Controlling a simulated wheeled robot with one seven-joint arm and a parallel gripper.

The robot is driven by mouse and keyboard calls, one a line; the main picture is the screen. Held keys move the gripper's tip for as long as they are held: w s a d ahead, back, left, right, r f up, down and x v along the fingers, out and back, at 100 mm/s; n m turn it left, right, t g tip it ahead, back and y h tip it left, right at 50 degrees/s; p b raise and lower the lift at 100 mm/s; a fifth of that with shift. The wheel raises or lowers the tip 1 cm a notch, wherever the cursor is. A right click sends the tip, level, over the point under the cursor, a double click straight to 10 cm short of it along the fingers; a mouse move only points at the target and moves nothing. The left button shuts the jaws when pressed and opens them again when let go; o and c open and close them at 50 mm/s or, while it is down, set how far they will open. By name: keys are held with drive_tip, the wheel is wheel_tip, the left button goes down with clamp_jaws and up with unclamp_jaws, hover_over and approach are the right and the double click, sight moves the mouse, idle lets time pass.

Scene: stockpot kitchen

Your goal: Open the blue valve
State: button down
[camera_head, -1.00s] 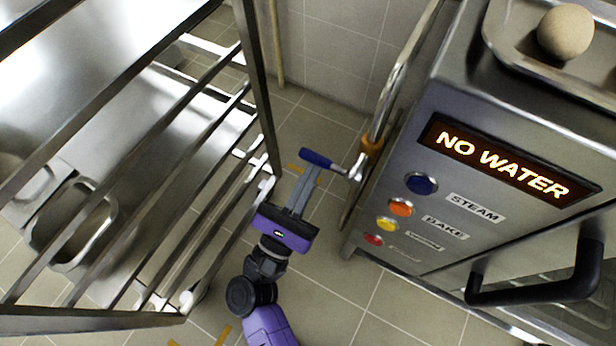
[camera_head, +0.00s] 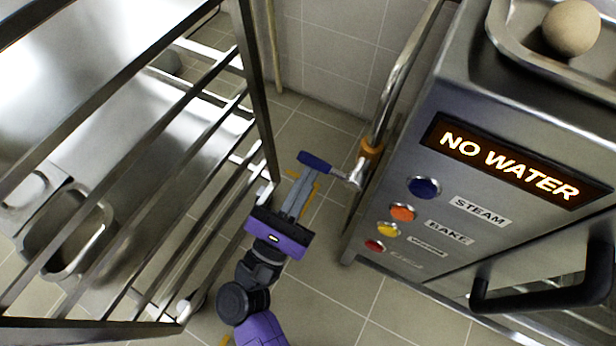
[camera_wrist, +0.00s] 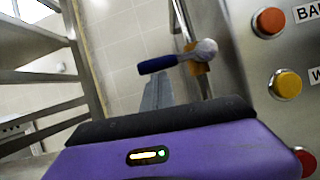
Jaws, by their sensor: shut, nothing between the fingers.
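The blue valve handle (camera_head: 314,161) sticks out to the left from a metal valve body (camera_head: 356,175) on a vertical pipe beside the oven. In the wrist view the blue handle (camera_wrist: 157,64) lies roughly level, with its silver joint at the right. My gripper (camera_head: 305,178) is shut and empty, with its fingers reaching up to just below the handle. In the wrist view my gripper's fingertips (camera_wrist: 157,80) end right under the handle; I cannot tell whether they touch it.
The steel oven (camera_head: 400,160) stands close on the right with a lit "NO WATER" sign (camera_head: 508,164) and several coloured buttons. A metal rack (camera_head: 262,95) stands close on the left. The tiled floor (camera_head: 340,290) between them is a narrow gap.

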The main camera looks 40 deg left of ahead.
sight(308, 161)
drive_tip(key=shift+r, duration=0.1)
wheel_tip(308, 161, up, 6)
drive_tip(key=m+h+b, duration=0.3)
drive_tip(key=m+b, duration=0.2)
drive_tip(key=shift+d+m, duration=0.1)
drive_tip(key=shift+m, duration=0.2)
drive_tip(key=shift+w+d+r, duration=0.1)
drive_tip(key=shift+d+r, duration=0.35)
drive_tip(key=shift+r, duration=0.4)
drive_tip(key=shift+w+d+r, duration=0.2)
drive_tip(key=shift+d+r, duration=0.4)
drive_tip(key=shift+d, duration=0.15)
drive_tip(key=shift+w+d+r, duration=0.15)
drive_tip(key=shift+d+r, duration=0.4)
drive_tip(key=shift+d, duration=0.25)
